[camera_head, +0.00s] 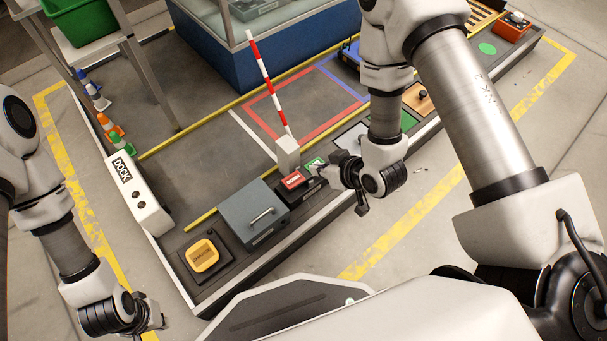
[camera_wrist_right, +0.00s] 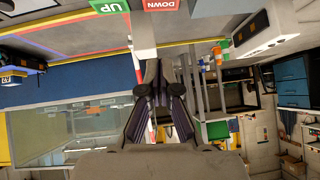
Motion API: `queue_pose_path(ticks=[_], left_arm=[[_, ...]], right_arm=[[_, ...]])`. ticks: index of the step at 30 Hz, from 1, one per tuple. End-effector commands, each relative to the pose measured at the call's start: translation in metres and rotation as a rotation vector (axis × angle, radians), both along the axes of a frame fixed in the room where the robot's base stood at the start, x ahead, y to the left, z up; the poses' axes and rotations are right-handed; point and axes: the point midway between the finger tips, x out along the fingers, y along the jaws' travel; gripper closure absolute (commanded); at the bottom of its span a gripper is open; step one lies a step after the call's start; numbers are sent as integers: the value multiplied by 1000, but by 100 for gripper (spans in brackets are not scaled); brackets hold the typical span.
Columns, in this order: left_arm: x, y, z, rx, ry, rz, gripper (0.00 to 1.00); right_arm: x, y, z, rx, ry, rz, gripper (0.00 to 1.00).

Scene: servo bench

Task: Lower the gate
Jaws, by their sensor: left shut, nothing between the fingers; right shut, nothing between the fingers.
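The gate is a red-and-white striped bar (camera_head: 267,85) that stands steeply raised from a white post (camera_head: 287,154). At the foot of the post are a red DOWN button (camera_head: 293,180) and a green UP button (camera_head: 314,164). In the right wrist view, the red DOWN plate (camera_wrist_right: 165,5) and green UP plate (camera_wrist_right: 108,7) are cut off by the top edge. My right gripper (camera_head: 326,172) is shut and empty, close beside the buttons; I cannot tell whether it touches one. Its fingers (camera_wrist_right: 160,72) point towards the plates. My left gripper (camera_head: 155,318) is shut and empty, low at the left.
A grey box with a handle (camera_head: 254,215) and a yellow button (camera_head: 202,255) lie along the near bench edge, left of the gate controls. A white DOCK block (camera_head: 139,195) stands at the left end. The bench middle behind the gate is mostly clear.

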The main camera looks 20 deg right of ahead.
Motion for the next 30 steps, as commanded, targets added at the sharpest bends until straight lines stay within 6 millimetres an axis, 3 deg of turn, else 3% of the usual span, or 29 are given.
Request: queue_pose_path(ticks=[15,21,30], left_arm=[[1,1,-59,1,-3,5,100],[2,1,-79,1,-6,10,100],[3,1,-79,1,-8,11,100]], right_arm=[[63,32,-77,-1,-3,3,100],[60,34,-106,0,1,0,100],[60,35,-108,0,0,0,100]])
